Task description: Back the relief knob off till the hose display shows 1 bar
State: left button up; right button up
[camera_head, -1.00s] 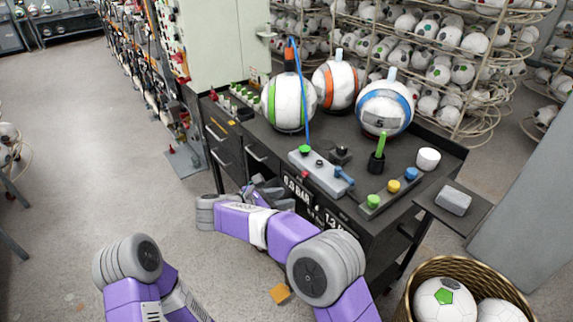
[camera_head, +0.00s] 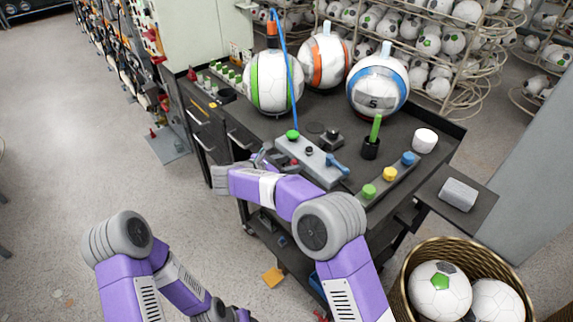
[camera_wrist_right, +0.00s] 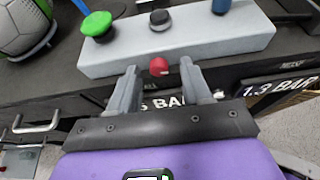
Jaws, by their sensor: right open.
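A small red knob (camera_wrist_right: 159,66) sits on the front face of the grey control block (camera_wrist_right: 222,38), in the right wrist view. My right gripper (camera_wrist_right: 158,72) is open, with one fingertip on each side of the red knob; contact is not clear. In the head view my right gripper (camera_head: 264,160) is at the left front end of the grey block (camera_head: 318,166). Two displays show below: one reads 1.3 BAR (camera_wrist_right: 283,86), the other display (camera_wrist_right: 172,102) is partly hidden by the fingers, only BAR legible. My left gripper is out of view.
The block carries a green knob (camera_wrist_right: 97,25), a black knob (camera_wrist_right: 160,19) and a blue lever (camera_head: 337,164). Balls stand behind, with a blue hose (camera_head: 291,75) at the green-striped ball (camera_head: 272,82). A button strip (camera_head: 389,178) lies to the right; a ball basket (camera_head: 408,283) stands lower right.

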jog(key=shift+w, duration=0.1)
grip_shut()
jog(key=shift+a+r+n+g+h+p, duration=0.15)
jog(key=shift+n+g+h+p, duration=0.25)
jog(key=shift+p, duration=0.45)
jog(key=shift+w+n+p, duration=0.15)
jog(key=shift+n+p, duration=0.5)
jog(key=shift+n, duration=0.05)
jog(key=shift+n+g+h, duration=0.3)
jog(key=shift+n+g, duration=0.1)
jog(key=shift+f, duration=0.2)
grip_release()
